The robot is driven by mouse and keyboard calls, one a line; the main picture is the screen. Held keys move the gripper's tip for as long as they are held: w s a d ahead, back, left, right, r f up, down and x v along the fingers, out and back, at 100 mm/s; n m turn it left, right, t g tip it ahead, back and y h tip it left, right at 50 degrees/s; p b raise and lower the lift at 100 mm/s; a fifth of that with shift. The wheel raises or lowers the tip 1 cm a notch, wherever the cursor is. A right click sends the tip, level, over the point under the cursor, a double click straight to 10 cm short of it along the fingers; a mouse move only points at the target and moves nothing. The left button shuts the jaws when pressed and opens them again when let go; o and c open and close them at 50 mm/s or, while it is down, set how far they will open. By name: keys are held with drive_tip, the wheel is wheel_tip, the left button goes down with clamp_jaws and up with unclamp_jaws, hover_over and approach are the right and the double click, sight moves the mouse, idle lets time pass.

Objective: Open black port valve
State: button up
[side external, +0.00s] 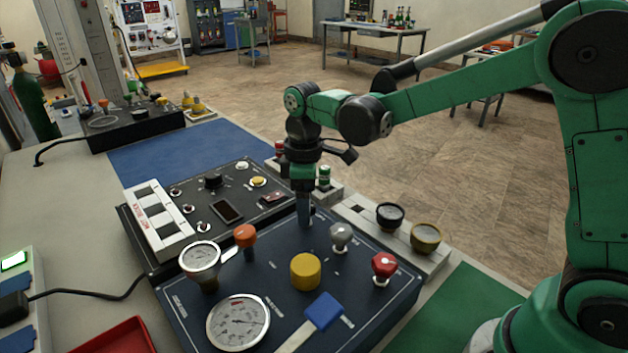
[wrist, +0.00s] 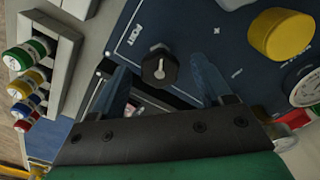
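The black port valve is a dark knob (wrist: 159,67) with a white pointer on the dark blue panel (wrist: 190,25), beside the printed word PORT in the wrist view. In the side view it is mostly hidden behind my gripper. My gripper (side external: 304,217) points down over the far part of the blue panel (side external: 270,262). Its two blue fingers are spread apart in the wrist view (wrist: 160,64), one on each side of the knob. A gap shows between each finger and the knob. I cannot tell the exact height of the fingertips.
A yellow knob (side external: 305,271), an orange knob (side external: 245,236), a grey knob (side external: 341,236) and a red knob (side external: 383,266) stand nearby. Two gauges (side external: 238,322) (side external: 200,258) and a blue lever (side external: 323,311) are nearer the front. A black switch panel (side external: 218,185) adjoins behind.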

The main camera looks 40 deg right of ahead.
drive_tip(key=shift+r, duration=2.8)
drive_tip(key=shift+s+d+r, duration=0.15)
drive_tip(key=shift+s+r, duration=0.05)
drive_tip(key=shift+s, duration=0.1)
drive_tip(key=s+d+m+t, duration=0.3)
drive_tip(key=s+m+t, duration=0.4)
drive_tip(key=s+m, duration=0.2)
drive_tip(key=shift+s+d+f, duration=0.25)
drive_tip(key=shift+s+f, duration=0.15)
drive_tip(key=shift+f, duration=0.05)
